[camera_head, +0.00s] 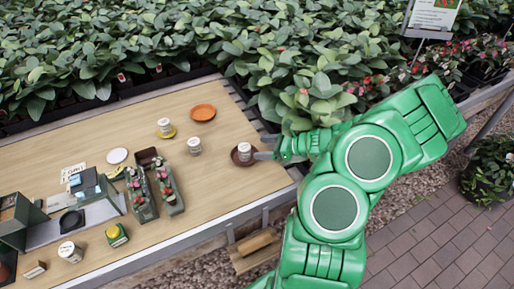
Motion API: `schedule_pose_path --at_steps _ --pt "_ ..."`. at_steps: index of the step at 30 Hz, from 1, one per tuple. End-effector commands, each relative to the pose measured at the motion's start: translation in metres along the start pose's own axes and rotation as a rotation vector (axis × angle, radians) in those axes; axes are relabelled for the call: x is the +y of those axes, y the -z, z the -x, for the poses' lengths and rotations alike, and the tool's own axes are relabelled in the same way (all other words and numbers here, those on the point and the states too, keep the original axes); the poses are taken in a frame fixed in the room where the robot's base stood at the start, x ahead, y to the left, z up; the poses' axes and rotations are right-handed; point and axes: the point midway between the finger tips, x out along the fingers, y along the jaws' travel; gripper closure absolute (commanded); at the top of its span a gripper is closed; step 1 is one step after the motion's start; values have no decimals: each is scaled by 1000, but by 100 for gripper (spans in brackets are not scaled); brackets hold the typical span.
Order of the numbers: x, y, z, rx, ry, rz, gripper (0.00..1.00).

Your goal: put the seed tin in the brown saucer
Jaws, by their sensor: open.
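A small white tin (244,149), apparently the seed tin, stands upright in the brown saucer (236,160) near the table's right end. Its label is too small to read. My gripper (262,154) is open just to the right of this tin, its fingers pointing left over the saucer's right edge. I cannot tell whether a fingertip touches the tin. My green arm comes in from the lower right and hides the table's right corner.
Similar white tins stand at the left of it (194,146), on a yellow saucer (173,134), and at the front left (70,252). An orange saucer (203,112) lies empty behind. Two planters (143,203) stand mid-table. Dense plants line the back edge. The table's front right is clear.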

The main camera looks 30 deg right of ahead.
Motion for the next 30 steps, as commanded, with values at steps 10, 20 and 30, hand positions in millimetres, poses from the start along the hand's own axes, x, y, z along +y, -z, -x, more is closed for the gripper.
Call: schedule_pose_path --at_steps 10,20,30 --pt "-1 0 38 3 4 2 24" --pt "4 -11 44 3 -22 35 24" --pt "61 -92 15 26 -241 344 24"
